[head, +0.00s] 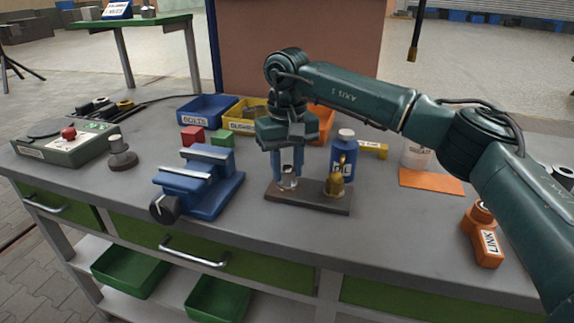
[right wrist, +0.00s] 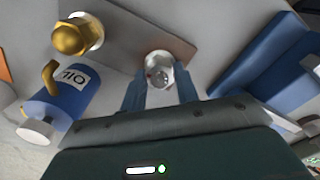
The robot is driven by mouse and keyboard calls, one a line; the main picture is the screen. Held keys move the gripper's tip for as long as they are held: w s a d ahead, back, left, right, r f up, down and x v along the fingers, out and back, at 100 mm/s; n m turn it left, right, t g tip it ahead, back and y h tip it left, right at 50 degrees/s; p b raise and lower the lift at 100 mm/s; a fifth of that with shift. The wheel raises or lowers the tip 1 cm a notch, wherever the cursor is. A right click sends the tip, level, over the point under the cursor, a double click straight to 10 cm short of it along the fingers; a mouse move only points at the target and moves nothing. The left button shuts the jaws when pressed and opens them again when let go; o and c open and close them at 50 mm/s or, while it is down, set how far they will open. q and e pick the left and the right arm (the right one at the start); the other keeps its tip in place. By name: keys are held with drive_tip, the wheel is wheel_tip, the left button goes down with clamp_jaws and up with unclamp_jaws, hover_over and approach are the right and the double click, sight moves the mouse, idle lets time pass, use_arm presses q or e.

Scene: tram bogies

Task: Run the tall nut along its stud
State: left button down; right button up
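The tall nut (head: 289,183) is a silver, upright piece on the left part of a dark brown base plate (head: 318,202); the right wrist view shows it from above as a pale nut (right wrist: 159,72) with a round top. My right gripper (head: 288,180) points straight down over it. Its two blue fingers (right wrist: 159,85) stand on either side of the nut, close against it, with no clear gap. The stud is mostly hidden by the nut and fingers. A brass fitting (head: 335,183) stands on the same plate, to the right. My left gripper does not show.
A blue vise (head: 205,184) stands left of the plate, and a blue oil bottle (head: 343,155) close behind it. Blue (head: 203,108) and yellow (head: 240,127) bins are behind.

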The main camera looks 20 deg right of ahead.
drive_tip(key=c, duration=0.6)
drive_tip(key=shift+o, duration=0.2)
drive_tip(key=shift+m, duration=0.4)
